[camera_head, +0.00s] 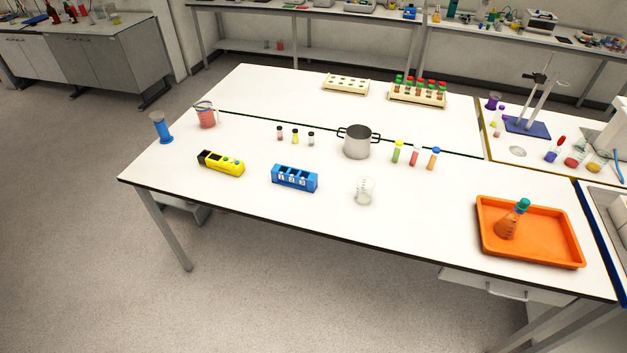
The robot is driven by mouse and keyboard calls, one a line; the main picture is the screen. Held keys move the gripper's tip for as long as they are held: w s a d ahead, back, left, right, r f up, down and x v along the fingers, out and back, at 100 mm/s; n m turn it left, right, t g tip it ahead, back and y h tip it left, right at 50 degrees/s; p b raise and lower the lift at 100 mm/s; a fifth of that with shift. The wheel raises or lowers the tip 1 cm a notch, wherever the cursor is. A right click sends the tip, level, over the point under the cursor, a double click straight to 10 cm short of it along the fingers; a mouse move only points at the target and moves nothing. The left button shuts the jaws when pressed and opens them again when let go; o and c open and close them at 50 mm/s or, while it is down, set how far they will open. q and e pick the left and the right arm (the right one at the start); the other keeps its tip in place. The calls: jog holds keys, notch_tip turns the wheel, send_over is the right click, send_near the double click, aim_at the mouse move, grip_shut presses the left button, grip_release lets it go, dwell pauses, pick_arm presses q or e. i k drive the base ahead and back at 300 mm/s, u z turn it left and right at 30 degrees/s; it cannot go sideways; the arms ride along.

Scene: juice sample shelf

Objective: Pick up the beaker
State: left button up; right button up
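A clear, empty-looking glass beaker (364,191) stands upright on the white table, near the front edge and right of the blue numbered rack. A second beaker-like vessel (206,115), with pink-red contents and a bluish rim, stands at the table's left end. Neither of my grippers is in the head view, and nothing touches either vessel.
The blue rack (295,178) and a yellow device (221,163) are left of the clear beaker. A metal pot (357,142) and several capped tubes (415,155) stand behind it. An orange tray (566,243) holding a flask (509,221) is at right. The table (425,215) is bare between beaker and tray.

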aim_at(366, 186)
jog(key=u, duration=0.4)
jog(key=i, duration=1.15)
jog(key=z, duration=0.55)
